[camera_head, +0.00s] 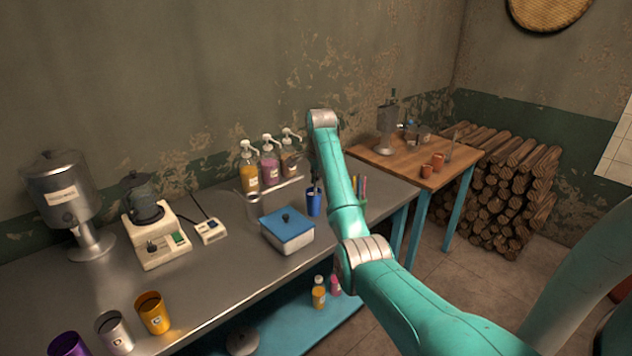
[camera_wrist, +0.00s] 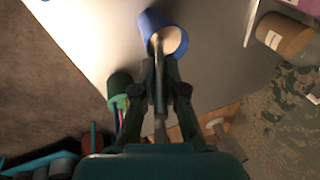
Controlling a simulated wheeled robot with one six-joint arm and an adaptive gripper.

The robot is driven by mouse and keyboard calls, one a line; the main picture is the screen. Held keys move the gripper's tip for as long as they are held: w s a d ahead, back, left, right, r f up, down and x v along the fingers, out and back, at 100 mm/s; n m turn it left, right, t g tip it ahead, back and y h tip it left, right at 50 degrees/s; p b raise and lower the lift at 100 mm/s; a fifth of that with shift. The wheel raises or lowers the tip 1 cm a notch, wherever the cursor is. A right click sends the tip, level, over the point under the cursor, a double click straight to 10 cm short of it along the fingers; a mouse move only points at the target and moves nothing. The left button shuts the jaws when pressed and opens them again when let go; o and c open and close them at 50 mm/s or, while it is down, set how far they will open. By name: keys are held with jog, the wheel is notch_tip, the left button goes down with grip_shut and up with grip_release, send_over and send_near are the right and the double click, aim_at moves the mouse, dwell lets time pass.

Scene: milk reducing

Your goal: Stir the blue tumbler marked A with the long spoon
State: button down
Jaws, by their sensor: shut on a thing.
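The blue tumbler (camera_head: 313,207) stands on the grey counter near its back, right of the blue-lidded box; I cannot read its mark. In the wrist view the tumbler (camera_wrist: 178,48) shows at the top centre, with something pale inside. My gripper (camera_wrist: 160,66) is shut on the long spoon (camera_wrist: 160,128), a thin grey shaft between the fingers. The spoon's far end reaches into the tumbler's mouth; how deep it goes I cannot tell. In the head view my gripper (camera_head: 316,180) is small and dark, just above the tumbler.
The blue-lidded box (camera_head: 287,232) is close on the left. Pump bottles (camera_head: 270,168) stand behind. A green holder (camera_wrist: 120,84) with coloured sticks is beside the tumbler. Orange (camera_head: 152,313), silver and purple cups stand at front left. A wooden table (camera_head: 400,163) is at right.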

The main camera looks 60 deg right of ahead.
jog(key=shift+v, duration=3.05)
jog(key=shift+r, duration=2.55)
